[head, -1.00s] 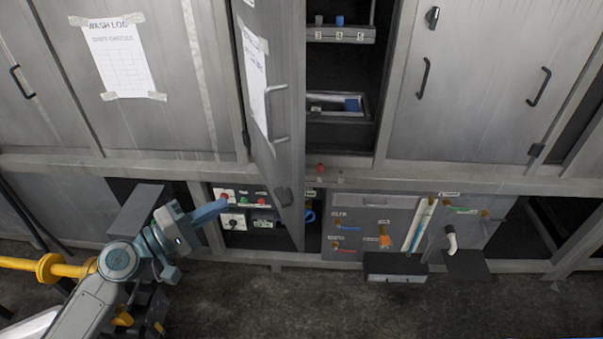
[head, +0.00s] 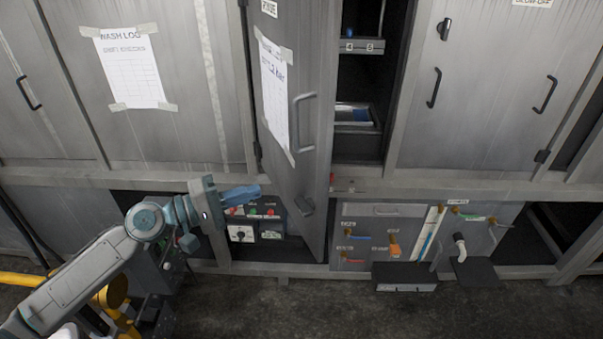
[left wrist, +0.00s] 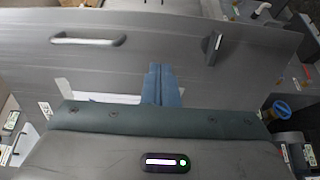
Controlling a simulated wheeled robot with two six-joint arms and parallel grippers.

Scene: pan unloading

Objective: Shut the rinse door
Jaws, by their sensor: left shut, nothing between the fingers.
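The rinse door (head: 285,175) is a tall grey panel standing partly open, hinged at its left, with a bar handle (head: 302,122), a latch near its lower edge and a taped paper (head: 275,95). My left gripper (head: 250,193) is shut and empty, its blue fingers pointing right, low in front of the door's outer face. In the left wrist view the closed fingers (left wrist: 162,85) point at the door face (left wrist: 185,65), with the handle (left wrist: 88,38) at left and the latch (left wrist: 213,45) at right. I cannot tell whether the fingertips touch it. My right gripper is out of view.
The open bay behind the door holds shelves (head: 358,47) and a tray (head: 355,115). Below are a switch panel (head: 255,222) and a valve panel (head: 380,222) with small levers and a black box (head: 404,277). The closed door (head: 465,100) at right is clear.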

